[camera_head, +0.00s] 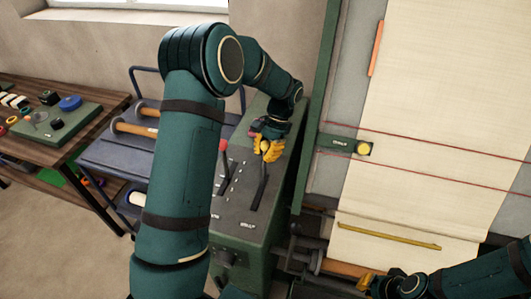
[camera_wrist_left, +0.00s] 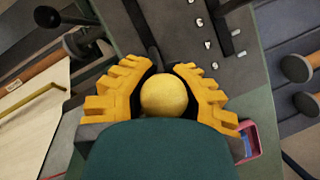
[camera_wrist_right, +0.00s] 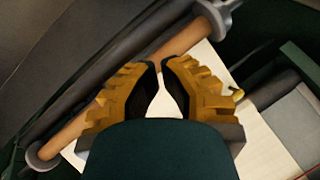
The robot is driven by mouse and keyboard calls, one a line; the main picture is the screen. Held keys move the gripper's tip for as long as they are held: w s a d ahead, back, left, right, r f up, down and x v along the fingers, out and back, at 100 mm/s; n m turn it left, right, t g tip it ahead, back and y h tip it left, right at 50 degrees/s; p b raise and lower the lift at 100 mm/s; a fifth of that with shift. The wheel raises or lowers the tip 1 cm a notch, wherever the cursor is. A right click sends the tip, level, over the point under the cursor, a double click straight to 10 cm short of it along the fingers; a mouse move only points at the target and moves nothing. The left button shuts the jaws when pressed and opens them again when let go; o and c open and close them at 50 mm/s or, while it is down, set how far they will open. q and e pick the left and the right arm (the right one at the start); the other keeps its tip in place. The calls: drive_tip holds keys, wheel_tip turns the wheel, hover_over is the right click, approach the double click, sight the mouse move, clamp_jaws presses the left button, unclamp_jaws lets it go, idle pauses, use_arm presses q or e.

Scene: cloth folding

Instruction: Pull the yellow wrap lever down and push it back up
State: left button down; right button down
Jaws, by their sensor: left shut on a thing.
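The yellow wrap lever has a round yellow knob (camera_wrist_left: 165,97) on a dark shaft (camera_head: 260,187), which rises from the green-sided control console. My left gripper (camera_head: 267,147) is shut on the knob; in the left wrist view the knob sits between its two yellow fingers. The fingers hide part of the knob in the head view. My right gripper (camera_wrist_right: 160,72) is at the lower right of the head view, away from the lever. Its fingers lie close together with a narrow gap and nothing visible in it; how far they are open is unclear.
A red-knobbed lever (camera_head: 223,146) stands on the console (camera_head: 228,220) just left of my left gripper. The loom frame with pale cloth (camera_head: 440,90) is to the right. A blue cart (camera_head: 115,155) and wooden bench (camera_head: 110,105) stand left. A yellow-brown bar (camera_head: 388,235) lies on the cloth.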

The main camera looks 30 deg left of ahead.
use_arm(q)
drive_tip(key=shift+w+r, duration=0.1)
drive_tip(key=shift+w, duration=0.05)
drive_tip(key=c, duration=0.9)
unclamp_jaws()
drive_tip(key=shift+c, duration=0.2)
drive_tip(key=v, duration=1.2)
